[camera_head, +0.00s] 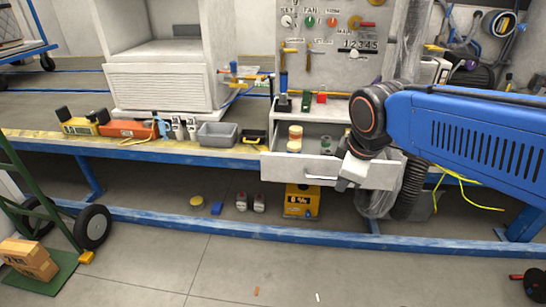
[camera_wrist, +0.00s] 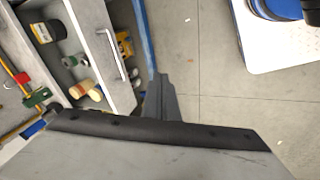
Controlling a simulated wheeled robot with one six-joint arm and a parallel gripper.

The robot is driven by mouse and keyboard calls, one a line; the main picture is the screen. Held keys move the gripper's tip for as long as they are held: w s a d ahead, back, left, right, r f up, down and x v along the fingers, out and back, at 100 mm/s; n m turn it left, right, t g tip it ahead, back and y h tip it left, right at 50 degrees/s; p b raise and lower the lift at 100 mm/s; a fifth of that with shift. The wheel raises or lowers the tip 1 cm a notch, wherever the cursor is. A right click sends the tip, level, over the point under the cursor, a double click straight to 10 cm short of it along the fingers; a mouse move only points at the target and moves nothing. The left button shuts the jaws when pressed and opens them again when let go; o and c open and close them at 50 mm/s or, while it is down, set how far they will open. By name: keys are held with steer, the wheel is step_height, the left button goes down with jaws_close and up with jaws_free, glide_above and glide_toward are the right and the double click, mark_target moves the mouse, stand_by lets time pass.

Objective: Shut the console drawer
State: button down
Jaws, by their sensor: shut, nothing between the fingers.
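The console drawer stands open under the control panel; its pale front (camera_head: 285,167) faces me with a bar handle (camera_head: 320,179). In the wrist view the drawer front (camera_wrist: 122,88) and its handle (camera_wrist: 111,53) show at upper left.
A blue-edged workbench (camera_head: 140,150) runs left of the drawer, with a grey bin (camera_head: 217,134) and tools on it. A yellow box (camera_head: 301,201) sits on the floor below the drawer. A dark hose (camera_head: 411,192) hangs at right. The floor in front is mostly clear.

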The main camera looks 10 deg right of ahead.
steer(key=w+a+r+n, duration=0.2)
steer(key=w+a+n, duration=0.4)
steer(key=w+n, duration=0.45)
steer(key=n+h, duration=0.1)
steer(key=n, duration=1)
glide_toward(277, 157)
step_height(277, 157, down, 6)
steer(key=s, duration=0.3)
steer(key=shift+w+d, duration=0.15)
steer(key=shift+w, duration=1.05)
steer(key=shift+w+d, duration=0.25)
steer(key=shift+w, duration=0.65)
steer(key=shift+w, duration=0.1)
